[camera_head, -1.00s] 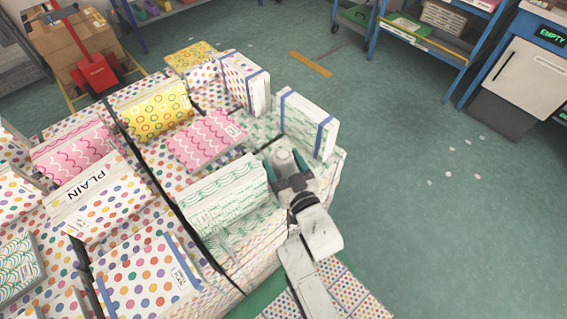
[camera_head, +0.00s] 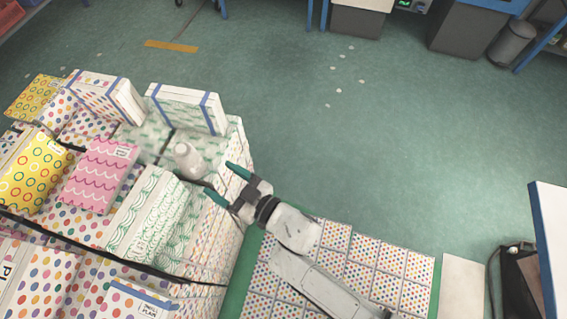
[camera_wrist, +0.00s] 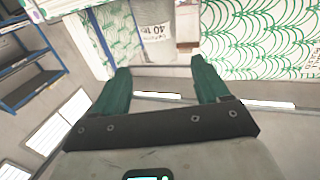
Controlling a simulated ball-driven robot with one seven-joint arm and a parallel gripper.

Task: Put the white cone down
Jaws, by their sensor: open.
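The white cone (camera_head: 188,158) stands upright on the patterned surface (camera_head: 152,143) near its right end. It is between an upright green-and-white block with blue bands (camera_head: 186,109) and a lying green-and-white block (camera_head: 148,220). My gripper (camera_head: 224,181) is open and empty, to the right of the cone and apart from it. In the wrist view the cone (camera_wrist: 153,20) shows beyond my open fingers (camera_wrist: 160,72), with dark lettering on its lower part; its top is cut off.
A pink wavy-patterned piece (camera_head: 98,177) and a yellow ringed block (camera_head: 36,170) lie further left. A spotted block (camera_head: 108,97) stands behind. Spotted tiles (camera_head: 378,259) lie under my arm. The green floor (camera_head: 400,150) at the right is mostly open.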

